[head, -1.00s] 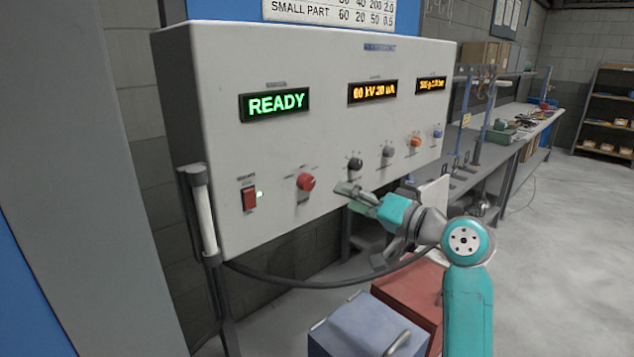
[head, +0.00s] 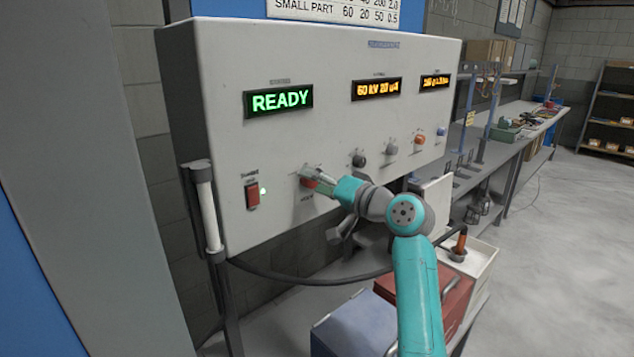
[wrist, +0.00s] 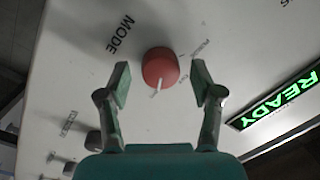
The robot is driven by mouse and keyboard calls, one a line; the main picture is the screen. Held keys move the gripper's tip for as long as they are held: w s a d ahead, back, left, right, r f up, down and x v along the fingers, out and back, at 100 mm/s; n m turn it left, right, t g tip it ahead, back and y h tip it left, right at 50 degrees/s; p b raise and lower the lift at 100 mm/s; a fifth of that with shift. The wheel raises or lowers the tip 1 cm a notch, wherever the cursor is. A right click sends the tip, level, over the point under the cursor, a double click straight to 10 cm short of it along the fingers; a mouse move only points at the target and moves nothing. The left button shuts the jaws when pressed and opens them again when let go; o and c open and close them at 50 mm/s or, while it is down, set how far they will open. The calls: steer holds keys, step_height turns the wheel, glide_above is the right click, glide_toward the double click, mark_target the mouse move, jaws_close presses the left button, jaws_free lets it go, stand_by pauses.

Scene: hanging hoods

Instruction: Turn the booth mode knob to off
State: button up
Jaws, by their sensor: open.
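The booth mode knob is red and round (wrist: 160,68), with a white pointer line and the word MODE printed beside it in the wrist view. In the head view the red knob (head: 307,183) is partly hidden behind my gripper (head: 318,182). In the wrist view my gripper (wrist: 160,84) is open, with one finger on each side of the knob. A gap shows between each finger and the knob, and I cannot tell how deep the fingers reach. The small labels around the knob are too blurred to read.
A red rocker switch (head: 252,195) with a small light is left of the knob. A green READY display (head: 279,101) is above. A cable (head: 300,281) hangs below the panel.

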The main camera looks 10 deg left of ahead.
steer(key=c, duration=1.1)
steer(key=shift+c, duration=0.2)
steer(key=n+h, duration=0.1)
steer(key=n, duration=1)
steer(key=shift+s+a+r, duration=0.1)
